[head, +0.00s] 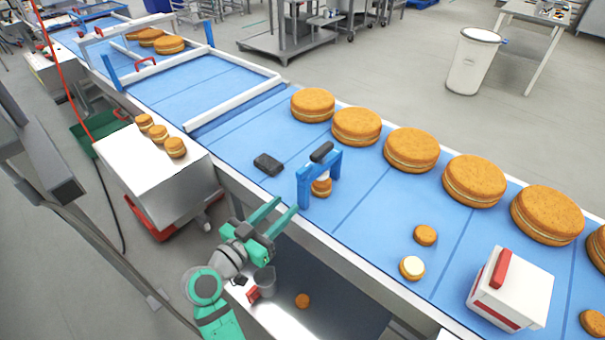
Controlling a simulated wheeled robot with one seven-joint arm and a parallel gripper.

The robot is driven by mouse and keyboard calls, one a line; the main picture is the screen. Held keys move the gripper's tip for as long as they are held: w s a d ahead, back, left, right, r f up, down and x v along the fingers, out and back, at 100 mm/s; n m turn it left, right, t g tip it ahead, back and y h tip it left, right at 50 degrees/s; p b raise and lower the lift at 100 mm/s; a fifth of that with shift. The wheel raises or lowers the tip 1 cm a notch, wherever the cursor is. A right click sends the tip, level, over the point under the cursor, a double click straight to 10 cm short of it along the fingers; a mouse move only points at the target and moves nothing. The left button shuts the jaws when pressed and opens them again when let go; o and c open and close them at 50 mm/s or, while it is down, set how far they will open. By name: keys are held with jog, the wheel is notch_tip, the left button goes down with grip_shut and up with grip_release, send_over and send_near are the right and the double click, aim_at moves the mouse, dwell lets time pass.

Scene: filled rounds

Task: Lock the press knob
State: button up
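A blue press frame (304,188) stands on the blue conveyor near its front edge. Its dark knob (321,151) sits on top of the crossbar, tilted in the picture. A small filled round (321,187) is under the frame, with a pale part above it. My gripper (286,205) is at the front edge of the conveyor, left of and nearer than the press. Its two green fingers are apart with nothing visible between them. It is not touching the knob. Whether the knob is locked cannot be told from this view.
A dark block (268,164) lies left of the press. Large rounds (411,150) line the far edge. Small rounds (425,235) and a white box (513,292) with a red handle are to the right. A white cart (150,170) bears several small rounds at left.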

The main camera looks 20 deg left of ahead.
jog(key=m+h, duration=0.1)
jog(key=m, duration=0.1)
send_near(297, 178)
jog(key=w, duration=0.1)
jog(key=x, duration=1.1)
jog(key=shift+s+d, duration=0.1)
jog(key=shift+d, duration=0.2)
jog(key=shift+c, duration=0.3)
grip_shut()
jog(key=shift+h, duration=0.3)
